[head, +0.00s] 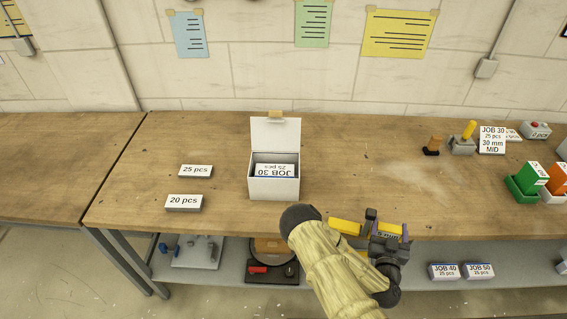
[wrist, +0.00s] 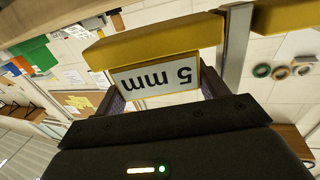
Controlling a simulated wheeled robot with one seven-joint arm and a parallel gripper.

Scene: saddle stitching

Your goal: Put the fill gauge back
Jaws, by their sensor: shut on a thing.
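The fill gauge is a yellow bar (head: 344,227) with a white label. In the wrist view the gauge (wrist: 155,42) lies across the jaws, and its label reads "5 mm" upside down. My gripper (head: 387,228) is shut on it, above the front edge of the bench. The dark fingers of my gripper (wrist: 165,85) sit at both sides of the label. A grey block (head: 461,146) with an upright yellow piece stands at the right of the bench, apart from my gripper. I cannot tell which spot is the gauge's own place.
An open white box (head: 273,188) with "JOB 30" inside stands mid-bench. Cards "25 pcs" (head: 196,171) and "20 pcs" (head: 184,202) lie left of it. An orange-and-black item (head: 433,146), a JOB 30 sign (head: 492,140) and green trays (head: 522,194) stand right. Bench (head: 365,160) between is clear.

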